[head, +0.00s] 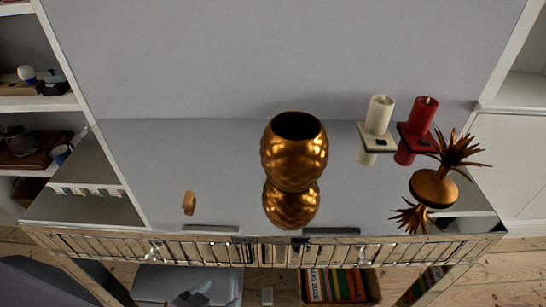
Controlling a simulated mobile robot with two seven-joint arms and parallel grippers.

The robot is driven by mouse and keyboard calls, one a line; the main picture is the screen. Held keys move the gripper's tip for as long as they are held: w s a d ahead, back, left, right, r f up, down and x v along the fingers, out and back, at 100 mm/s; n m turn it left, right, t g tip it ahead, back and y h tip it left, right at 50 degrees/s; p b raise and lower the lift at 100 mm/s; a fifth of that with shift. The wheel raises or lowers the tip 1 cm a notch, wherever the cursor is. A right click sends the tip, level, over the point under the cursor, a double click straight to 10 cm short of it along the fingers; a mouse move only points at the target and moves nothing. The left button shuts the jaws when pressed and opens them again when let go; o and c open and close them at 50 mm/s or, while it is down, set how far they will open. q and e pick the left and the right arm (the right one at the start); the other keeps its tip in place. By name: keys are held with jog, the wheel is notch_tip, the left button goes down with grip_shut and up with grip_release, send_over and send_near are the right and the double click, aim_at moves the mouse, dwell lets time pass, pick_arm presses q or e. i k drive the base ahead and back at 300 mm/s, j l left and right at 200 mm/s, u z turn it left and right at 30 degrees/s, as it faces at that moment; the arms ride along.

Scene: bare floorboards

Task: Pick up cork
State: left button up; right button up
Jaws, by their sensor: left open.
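The cork (189,200) is a small light-brown piece on the left part of a mirrored tabletop, near its front edge. Its reflection seems to run into its lower end. My left gripper (192,294) shows only partly at the bottom edge of the head view, below the tabletop's front edge. It is open and apart from the cork, with nothing seen between its fingers. My right gripper is not in view.
The mirrored table (225,150) also bears a gold vase (295,155), a white candle (379,113), a red candle (422,115) and a gold pineapple-leaf top (436,185). The tabletop around the cork is clear. Shelves (40,103) stand at left.

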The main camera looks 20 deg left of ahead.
aim_at(189, 196)
jog(key=u, duration=1.2)
jog(key=j+z, duration=0.8)
jog(key=k+j+z, duration=0.2)
jog(key=j+z, duration=0.2)
